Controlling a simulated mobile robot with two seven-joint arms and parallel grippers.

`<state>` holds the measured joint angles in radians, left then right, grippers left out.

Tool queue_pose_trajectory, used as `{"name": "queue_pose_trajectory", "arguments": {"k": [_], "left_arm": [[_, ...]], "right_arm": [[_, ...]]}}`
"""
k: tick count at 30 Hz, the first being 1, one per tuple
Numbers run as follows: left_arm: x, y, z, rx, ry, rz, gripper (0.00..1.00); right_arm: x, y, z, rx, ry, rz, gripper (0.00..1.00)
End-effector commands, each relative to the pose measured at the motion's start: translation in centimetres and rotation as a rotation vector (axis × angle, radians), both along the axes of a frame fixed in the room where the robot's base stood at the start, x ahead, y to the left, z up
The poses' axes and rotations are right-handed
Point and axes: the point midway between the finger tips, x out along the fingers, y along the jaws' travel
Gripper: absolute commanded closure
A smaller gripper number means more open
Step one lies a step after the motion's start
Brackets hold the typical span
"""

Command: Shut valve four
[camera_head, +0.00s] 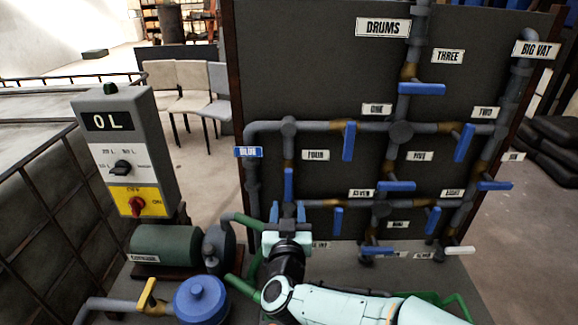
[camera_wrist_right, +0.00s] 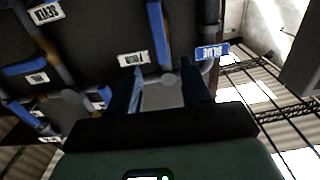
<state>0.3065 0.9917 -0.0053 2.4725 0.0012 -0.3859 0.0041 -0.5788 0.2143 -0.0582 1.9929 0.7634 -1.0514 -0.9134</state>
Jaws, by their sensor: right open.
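Valve four's blue handle (camera_head: 288,184) stands upright, in line with its vertical pipe, beside the "FOUR" label (camera_head: 316,155) on the dark panel. My right gripper (camera_head: 287,212) comes up from below. It is open and empty, its two fingers apart just below the handle in the head view. In the right wrist view, which is upside down, the blue handle (camera_wrist_right: 157,36) shows beyond the gap between the fingertips (camera_wrist_right: 161,72), with the "FOUR" label (camera_wrist_right: 133,60) to its left. I cannot tell whether a finger touches the handle. My left gripper is not in view.
A control box (camera_head: 124,150) stands at left. A green motor (camera_head: 166,245) and a blue lidded vessel (camera_head: 201,300) sit below, left of my right arm.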

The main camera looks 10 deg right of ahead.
Motion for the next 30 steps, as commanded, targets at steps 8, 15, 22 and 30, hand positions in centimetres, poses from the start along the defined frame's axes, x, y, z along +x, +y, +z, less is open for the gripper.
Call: {"name": "queue_pose_trajectory", "arguments": {"k": [8, 15, 22, 30], "left_arm": [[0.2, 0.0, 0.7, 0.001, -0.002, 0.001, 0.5], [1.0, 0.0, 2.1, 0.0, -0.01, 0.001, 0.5], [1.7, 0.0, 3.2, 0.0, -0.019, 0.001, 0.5], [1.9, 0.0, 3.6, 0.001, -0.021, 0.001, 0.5]], "right_arm": [[3.2, -0.7, 0.0, -0.002, 0.0, -0.003, 0.52], [8.3, -1.7, 0.1, -0.002, 0.0, -0.002, 0.52], [11.9, -2.4, 0.1, -0.001, 0.0, 0.0, 0.52], [13.1, -2.7, -0.1, 0.0, 0.0, 0.0, 0.52]]}}
